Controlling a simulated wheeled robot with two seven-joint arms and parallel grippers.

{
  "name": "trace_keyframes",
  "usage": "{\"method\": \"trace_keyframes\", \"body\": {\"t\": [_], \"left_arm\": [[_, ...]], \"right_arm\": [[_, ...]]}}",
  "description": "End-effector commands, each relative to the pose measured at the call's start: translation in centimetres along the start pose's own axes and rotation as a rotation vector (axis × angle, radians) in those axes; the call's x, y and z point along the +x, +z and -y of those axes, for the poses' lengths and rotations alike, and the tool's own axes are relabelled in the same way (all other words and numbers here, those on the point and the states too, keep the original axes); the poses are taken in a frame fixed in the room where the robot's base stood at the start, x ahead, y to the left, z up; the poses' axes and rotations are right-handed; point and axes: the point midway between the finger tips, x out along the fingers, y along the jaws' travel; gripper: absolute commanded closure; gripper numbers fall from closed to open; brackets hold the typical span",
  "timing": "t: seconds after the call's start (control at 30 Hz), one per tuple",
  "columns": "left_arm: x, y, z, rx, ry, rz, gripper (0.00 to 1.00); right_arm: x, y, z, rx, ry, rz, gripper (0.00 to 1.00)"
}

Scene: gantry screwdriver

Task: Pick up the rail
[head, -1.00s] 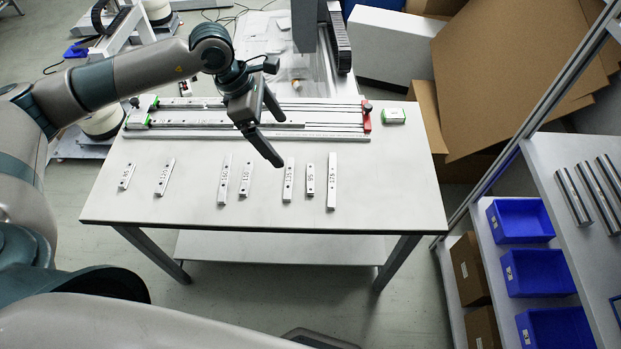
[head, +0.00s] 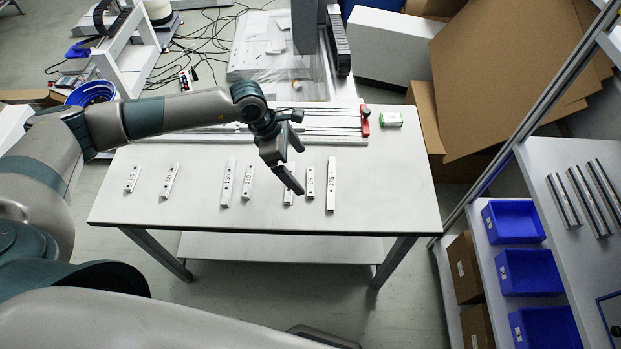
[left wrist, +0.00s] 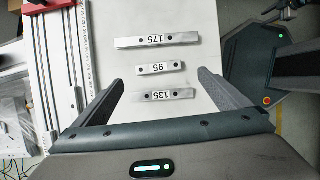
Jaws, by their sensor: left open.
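Several short metal rails with number labels lie in a row on the table (head: 400,205). In the left wrist view three show between or beyond the fingers: the rail marked 135 (left wrist: 165,95), the rail marked 95 (left wrist: 160,68) and the longer rail marked 175 (left wrist: 157,41). In the head view, the 95 rail (head: 310,184) and 175 rail (head: 331,186) lie right of my left gripper (head: 297,170). A finger partly hides the 135 rail (head: 289,198). My left gripper is open and empty, above this right-hand group.
Other rails (head: 227,184) lie further left. Blue bins (head: 515,220) and steel rods (head: 582,200) are at right. The table's front is clear.

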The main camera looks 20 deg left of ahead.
Motion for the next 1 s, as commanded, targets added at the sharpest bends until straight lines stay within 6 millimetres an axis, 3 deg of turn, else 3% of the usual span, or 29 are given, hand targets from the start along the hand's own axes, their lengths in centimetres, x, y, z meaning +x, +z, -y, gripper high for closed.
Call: {"method": "trace_keyframes", "body": {"t": [0.2, 0.67, 1.0], "left_arm": [[1.5, 0.0, 0.0, 0.000, 0.000, 0.000, 0.04], [2.1, 0.1, 0.0, 0.000, -0.001, -0.001, 0.04], [5.8, -0.1, -0.3, -0.002, -0.002, -0.001, 0.04]], "right_arm": [[-0.6, -0.2, 0.1, 0.000, -0.001, -0.002, 0.63], [-1.1, -0.3, 0.2, 0.000, -0.002, -0.004, 0.63], [-3.2, -0.5, 0.2, 0.000, -0.002, -0.005, 0.63]]}}
